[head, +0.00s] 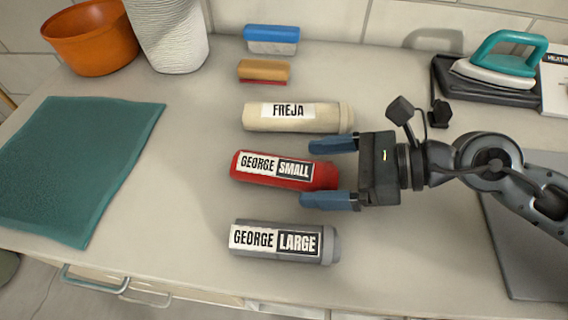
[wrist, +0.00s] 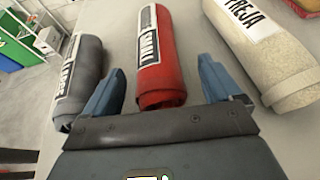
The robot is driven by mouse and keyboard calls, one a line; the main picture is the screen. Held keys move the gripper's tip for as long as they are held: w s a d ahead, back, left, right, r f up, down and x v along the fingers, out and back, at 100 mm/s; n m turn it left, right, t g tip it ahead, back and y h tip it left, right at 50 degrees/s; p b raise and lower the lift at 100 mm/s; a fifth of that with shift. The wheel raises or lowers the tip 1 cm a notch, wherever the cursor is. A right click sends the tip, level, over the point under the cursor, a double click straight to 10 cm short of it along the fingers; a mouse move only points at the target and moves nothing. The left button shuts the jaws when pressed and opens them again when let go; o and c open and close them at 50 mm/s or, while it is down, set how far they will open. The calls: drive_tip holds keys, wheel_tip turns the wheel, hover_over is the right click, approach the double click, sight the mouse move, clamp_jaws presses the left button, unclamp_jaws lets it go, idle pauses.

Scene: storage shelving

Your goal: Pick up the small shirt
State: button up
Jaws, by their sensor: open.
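The small shirt is a red roll (head: 313,183) labelled "GEORGE SMALL", lying on the counter between two other rolls in the head view. In the wrist view the red roll (wrist: 159,75) points up the picture, ahead of and between my fingers. My gripper (head: 331,173) is open at the right end of the red roll, with one blue finger beyond it and one on its near side. The fingers (wrist: 162,88) flank the roll's near end in the wrist view, apart from it as far as I can tell. Their height above the counter is unclear.
A cream "FREJA" roll (head: 290,122) lies beyond the red one; a grey "GEORGE LARGE" roll (head: 283,259) lies nearer.

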drive_tip(key=shift+x, duration=1.05)
drive_tip(key=c, duration=1.2)
drive_tip(key=shift+o, duration=0.2)
drive_tip(key=shift+r, duration=0.1)
